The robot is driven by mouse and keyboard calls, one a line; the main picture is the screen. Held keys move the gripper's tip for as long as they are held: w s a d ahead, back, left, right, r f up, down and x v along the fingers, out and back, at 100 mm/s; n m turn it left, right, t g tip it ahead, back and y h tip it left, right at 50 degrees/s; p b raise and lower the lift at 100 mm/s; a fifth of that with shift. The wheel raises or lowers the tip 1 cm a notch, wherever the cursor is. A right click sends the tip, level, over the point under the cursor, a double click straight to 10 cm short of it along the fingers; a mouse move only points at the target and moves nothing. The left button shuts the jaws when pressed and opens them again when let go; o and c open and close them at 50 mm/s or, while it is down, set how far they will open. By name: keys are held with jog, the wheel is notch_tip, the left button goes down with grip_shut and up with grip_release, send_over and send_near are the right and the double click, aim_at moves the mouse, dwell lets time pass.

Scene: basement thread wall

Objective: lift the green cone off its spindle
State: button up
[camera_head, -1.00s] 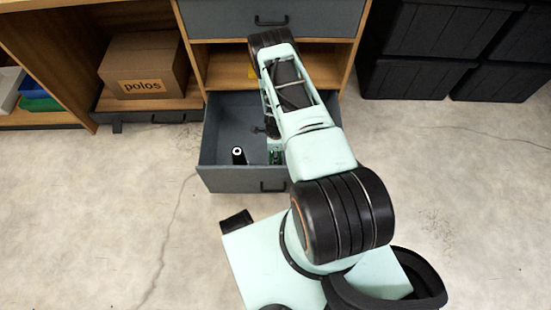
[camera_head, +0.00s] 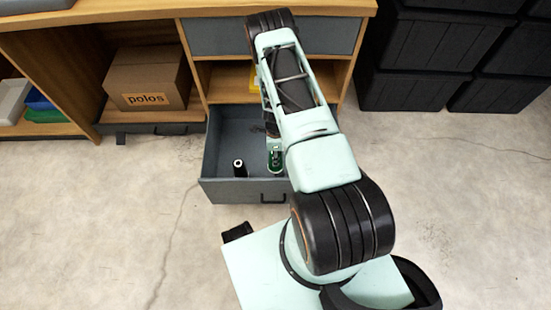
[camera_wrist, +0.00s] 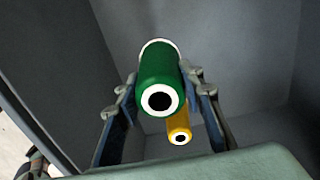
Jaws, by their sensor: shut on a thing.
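The green cone (camera_wrist: 160,75) is between the two fingers of my gripper (camera_wrist: 160,92) in the wrist view, its white-ringed end with a dark hole toward the camera. My gripper is shut on it, one finger on each side. In the head view my gripper (camera_head: 275,150) is inside the open grey drawer (camera_head: 225,190), with a bit of green showing at its tip. The spindle is hidden, and I cannot tell whether the cone is clear of it.
A yellow cone (camera_wrist: 179,128) stands close beside the green one, smaller in the wrist view. A black cone (camera_head: 239,168) stands in the drawer, left of my gripper. The drawer walls surround my gripper. A "polos" box (camera_head: 150,78) sits on the shelf at left.

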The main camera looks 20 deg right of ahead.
jog(key=shift+r, duration=0.3)
jog(key=shift+r+p, duration=1.1)
jog(key=shift+r, duration=0.8)
